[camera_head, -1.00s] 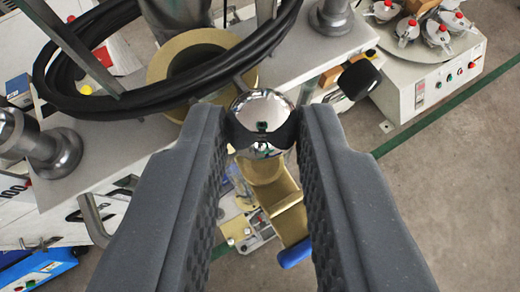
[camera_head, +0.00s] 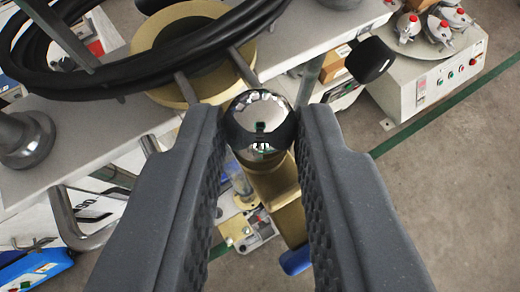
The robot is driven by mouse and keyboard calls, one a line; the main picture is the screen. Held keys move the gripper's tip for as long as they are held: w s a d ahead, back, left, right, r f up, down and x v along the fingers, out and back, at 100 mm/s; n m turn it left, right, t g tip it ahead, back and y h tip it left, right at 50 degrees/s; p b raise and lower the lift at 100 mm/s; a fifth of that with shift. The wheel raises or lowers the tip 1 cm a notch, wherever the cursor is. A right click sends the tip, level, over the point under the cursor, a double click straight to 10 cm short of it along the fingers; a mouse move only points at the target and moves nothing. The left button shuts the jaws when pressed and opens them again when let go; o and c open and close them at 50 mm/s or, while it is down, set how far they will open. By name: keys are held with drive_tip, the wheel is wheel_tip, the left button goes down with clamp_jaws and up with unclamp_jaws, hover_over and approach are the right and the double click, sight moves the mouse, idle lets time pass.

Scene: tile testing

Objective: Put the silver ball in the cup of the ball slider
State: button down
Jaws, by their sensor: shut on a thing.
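The shiny silver ball (camera_head: 260,112) is held between the fingertips of my gripper (camera_head: 261,130), which is shut on it. The wide grey fingers come up from the bottom of the picture on both sides. Below the ball in the picture, a brass-coloured curved piece (camera_head: 284,212) shows between the fingers, with a blue end (camera_head: 296,261). It may be part of the ball slider. The ball and fingers hide much of it, and I cannot make out the cup clearly. The ball appears to be above this piece, but I cannot tell the gap.
A grey bench (camera_head: 103,142) carries a gold ring (camera_head: 154,38) and loops of thick black cable (camera_head: 150,57). A black knob (camera_head: 370,60) sticks out right of the ball. A white machine (camera_head: 432,85) with red-topped parts stands at the upper right. Bare floor lies lower right.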

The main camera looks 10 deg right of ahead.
drive_tip(key=shift+s, duration=0.1)
idle(0.3)
drive_tip(key=c, duration=1.2)
unclamp_jaws()
drive_tip(key=shift+a, duration=0.1)
drive_tip(key=shift+o, duration=0.2)
drive_tip(key=b+v, duration=0.2)
drive_tip(key=v, duration=1.2)
drive_tip(key=s+d+r+n+t+y, duration=0.1)
drive_tip(key=s+r, duration=0.2)
drive_tip(key=r, duration=0.6)
drive_tip(key=s+d+r+t+b, duration=0.1)
drive_tip(key=s+r, duration=0.3)
drive_tip(key=r, duration=0.5)
drive_tip(key=s+d+r+n+t+y+b, duration=0.1)
drive_tip(key=s+r, duration=0.3)
drive_tip(key=r, duration=0.6)
drive_tip(key=shift+s+n+t+y, duration=0.25)
drive_tip(key=shift+n+t+y, duration=0.05)
drive_tip(key=shift+t, duration=0.3)
